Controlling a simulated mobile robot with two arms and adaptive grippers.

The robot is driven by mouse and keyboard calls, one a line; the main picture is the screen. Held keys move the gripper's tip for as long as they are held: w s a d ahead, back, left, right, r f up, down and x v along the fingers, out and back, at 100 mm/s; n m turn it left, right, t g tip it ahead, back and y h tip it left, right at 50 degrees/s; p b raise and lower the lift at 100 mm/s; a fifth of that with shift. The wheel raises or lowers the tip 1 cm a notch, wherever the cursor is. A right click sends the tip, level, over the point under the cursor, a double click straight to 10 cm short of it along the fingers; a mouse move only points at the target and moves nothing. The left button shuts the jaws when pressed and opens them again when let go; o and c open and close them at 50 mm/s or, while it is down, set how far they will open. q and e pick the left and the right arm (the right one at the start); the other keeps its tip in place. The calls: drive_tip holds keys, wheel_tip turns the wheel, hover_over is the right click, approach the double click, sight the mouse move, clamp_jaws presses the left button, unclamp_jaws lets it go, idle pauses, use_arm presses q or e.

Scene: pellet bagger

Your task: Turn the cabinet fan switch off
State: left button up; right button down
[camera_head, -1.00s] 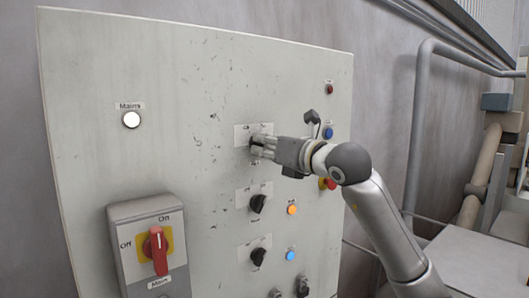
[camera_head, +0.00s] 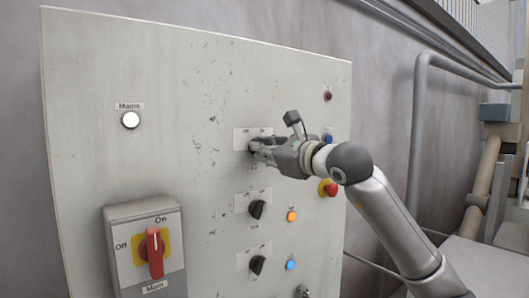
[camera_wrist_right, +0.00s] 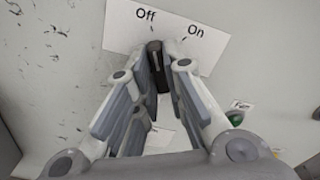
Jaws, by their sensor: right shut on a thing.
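The fan switch is a black rotary knob (camera_wrist_right: 157,66) on the grey cabinet (camera_head: 160,70), under a white plate (camera_wrist_right: 125,25) marked Off and On. In the wrist view the knob's upper end points close to the Off mark, to the left of On. My right gripper (camera_head: 256,146) is shut on this knob, with a finger on each side of it. In the head view the fingers hide most of the knob. My left gripper is not in view.
Two similar black knobs (camera_head: 257,209) sit below, with an orange lamp (camera_head: 292,216) and a blue lamp (camera_head: 291,265) beside them. A red stop button (camera_head: 329,188) is just under my right wrist. A red Main switch (camera_head: 154,252) is at the lower left.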

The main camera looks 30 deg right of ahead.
drive_tip(key=shift+n, duration=0.3)
drive_tip(key=c, duration=1.5)
unclamp_jaws()
drive_tip(key=s, duration=1.2)
drive_tip(key=shift+d, duration=0.45)
